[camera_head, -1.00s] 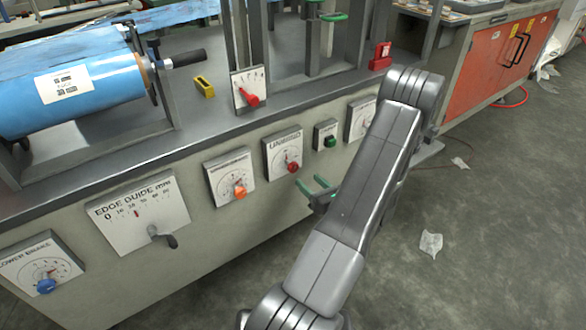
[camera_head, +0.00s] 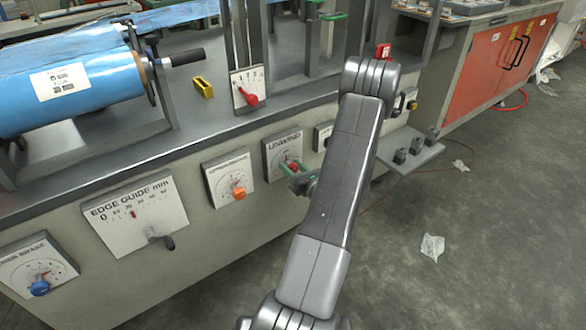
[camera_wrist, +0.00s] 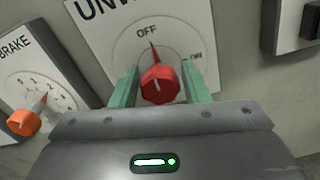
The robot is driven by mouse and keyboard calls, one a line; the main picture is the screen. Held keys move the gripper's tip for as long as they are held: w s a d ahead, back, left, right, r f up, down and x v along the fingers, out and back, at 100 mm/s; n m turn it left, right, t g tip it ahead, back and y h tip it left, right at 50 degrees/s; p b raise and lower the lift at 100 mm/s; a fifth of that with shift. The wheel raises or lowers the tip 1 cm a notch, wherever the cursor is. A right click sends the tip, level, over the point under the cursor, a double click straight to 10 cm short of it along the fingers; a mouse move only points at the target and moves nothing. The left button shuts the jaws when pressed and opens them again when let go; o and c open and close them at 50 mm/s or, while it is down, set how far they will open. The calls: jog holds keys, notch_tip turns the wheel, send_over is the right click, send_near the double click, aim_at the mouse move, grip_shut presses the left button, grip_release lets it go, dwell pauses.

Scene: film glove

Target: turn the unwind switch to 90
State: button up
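The unwind switch is a white plate (camera_head: 270,163) on the front panel with a red knob; the plate also fills the upper middle of the wrist view (camera_wrist: 100,30). The red knob (camera_wrist: 158,88) has its pointer up at OFF, with ON marked to the right. My gripper (camera_wrist: 159,68) has two green fingers, one on each side of the knob, with a gap visible on both sides. It is open and holds nothing. In the head view my gripper (camera_head: 291,165) is at the plate and partly covers the knob.
Left of the switch is a dial with an orange knob (camera_head: 238,193), then the edge guide plate (camera_head: 130,208) and a blue-knobbed dial (camera_head: 40,287). A dark switch box (camera_wrist: 311,22) is at right in the wrist view. Open floor (camera_head: 480,240) lies to the right.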

jog(key=c, duration=0.6)
jog(key=shift+m, duration=0.3)
jog(key=m+p, duration=0.2)
jog(key=shift+r+m, duration=0.1)
jog(key=shift+m, duration=0.2)
jog(key=m+p, duration=0.3)
jog(key=m, duration=0.1)
jog(key=shift+m, duration=0.3)
jog(key=m+p, duration=0.2)
jog(key=m, duration=0.3)
jog(key=shift+p, duration=0.4)
jog(key=shift+f+m+p, duration=0.15)
jog(key=shift+m+p, duration=0.3)
jog(key=shift+m, duration=0.8)
jog(key=shift+f+m+p, duration=0.1)
jog(key=shift+m+p, duration=0.3)
jog(key=shift+m, duration=0.85)
